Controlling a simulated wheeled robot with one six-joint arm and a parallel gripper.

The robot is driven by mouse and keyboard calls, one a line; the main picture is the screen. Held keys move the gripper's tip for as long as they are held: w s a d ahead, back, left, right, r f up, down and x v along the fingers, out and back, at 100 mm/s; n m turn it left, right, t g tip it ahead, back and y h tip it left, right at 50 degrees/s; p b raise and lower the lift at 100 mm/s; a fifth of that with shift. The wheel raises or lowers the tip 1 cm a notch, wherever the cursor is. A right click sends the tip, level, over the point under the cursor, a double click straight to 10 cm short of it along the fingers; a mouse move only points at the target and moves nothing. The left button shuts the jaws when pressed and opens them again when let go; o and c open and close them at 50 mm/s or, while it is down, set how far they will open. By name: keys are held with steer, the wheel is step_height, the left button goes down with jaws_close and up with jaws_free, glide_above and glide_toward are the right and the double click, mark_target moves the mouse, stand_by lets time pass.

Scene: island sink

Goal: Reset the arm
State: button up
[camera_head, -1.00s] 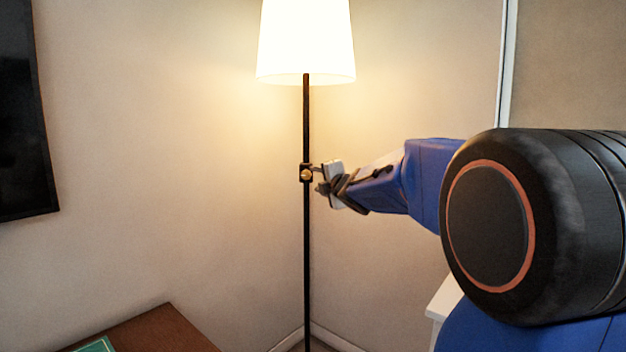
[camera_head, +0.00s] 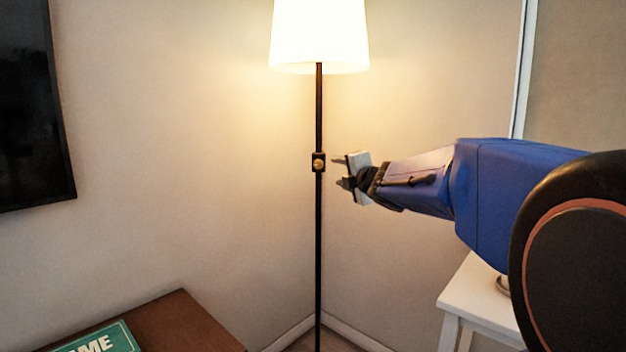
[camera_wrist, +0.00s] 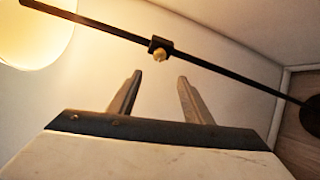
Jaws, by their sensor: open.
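My gripper (camera_head: 343,172) is open and empty at the end of my blue arm, just right of the floor lamp's black pole (camera_head: 319,240) in the head view. A small gap shows between the fingertips and the switch block with its brass knob (camera_head: 319,163). In the wrist view, my gripper (camera_wrist: 160,78) shows two fingers spread apart with nothing between them. The pole crosses diagonally beyond them, and the knob (camera_wrist: 160,54) sits just past the fingertips. The lampshade (camera_head: 319,35) is lit.
A white side table (camera_head: 470,292) stands below my arm at the right. A brown wooden table (camera_head: 185,325) with a green book (camera_head: 105,342) is at the lower left. A dark screen (camera_head: 32,110) hangs on the left wall. Walls meet in a corner behind the lamp.

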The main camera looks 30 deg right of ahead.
steer(key=s+a+f+m+g, duration=0.4)
steer(key=s+a+f+m, duration=0.2)
steer(key=s+f, duration=0.3)
steer(key=s+a+f+m+g+y, duration=0.1)
steer(key=s+a+f+m+g, duration=0.3)
steer(key=s+f, duration=0.6)
steer(key=s+a+f+m+g+y, duration=0.1)
steer(key=s+a+f+m+g, duration=0.3)
steer(key=s+a+f+m, duration=0.4)
steer(key=s+a+f, duration=0.2)
steer(key=s, duration=0.5)
steer(key=shift+s+m, duration=0.4)
